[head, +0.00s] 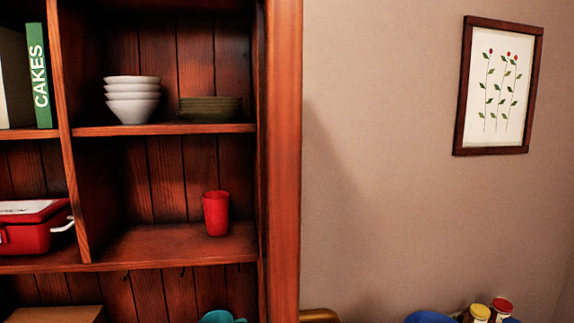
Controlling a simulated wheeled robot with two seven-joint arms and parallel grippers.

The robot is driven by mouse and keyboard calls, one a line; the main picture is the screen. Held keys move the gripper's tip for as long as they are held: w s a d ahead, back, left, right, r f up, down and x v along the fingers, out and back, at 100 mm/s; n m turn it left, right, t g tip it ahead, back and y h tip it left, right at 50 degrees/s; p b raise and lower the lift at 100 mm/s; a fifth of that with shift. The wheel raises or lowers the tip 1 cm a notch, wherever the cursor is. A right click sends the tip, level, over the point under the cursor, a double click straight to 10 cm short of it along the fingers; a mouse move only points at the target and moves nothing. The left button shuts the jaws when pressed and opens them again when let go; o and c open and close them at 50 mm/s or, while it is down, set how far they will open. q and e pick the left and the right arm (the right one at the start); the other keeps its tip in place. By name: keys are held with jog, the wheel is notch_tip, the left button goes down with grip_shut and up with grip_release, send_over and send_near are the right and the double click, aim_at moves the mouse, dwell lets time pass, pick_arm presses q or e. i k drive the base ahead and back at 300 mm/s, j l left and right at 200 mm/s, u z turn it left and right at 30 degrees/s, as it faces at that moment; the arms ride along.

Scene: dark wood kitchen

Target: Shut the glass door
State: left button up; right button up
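No glass door shows in the head view. A reddish-brown wooden shelf unit (283,160) fills the left half, and its visible compartments stand open at the front. I cannot tell whether a door belongs to this unit. Neither my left gripper nor my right gripper is in view.
The shelves hold stacked white bowls (132,98), dark green plates (210,108), a red cup (216,213), a red box (32,228) and a green book (40,75). A framed flower picture (499,88) hangs on the wall. Jars (501,308) and a blue item (428,317) show at the bottom right.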

aim_at(280, 23)
jog(key=k+l+u, duration=0.1)
jog(key=l+u, duration=0.35)
jog(key=k+l+u, duration=0.15)
jog(key=l+u, duration=0.25)
jog(key=k+u, duration=0.1)
jog(key=k, duration=0.25)
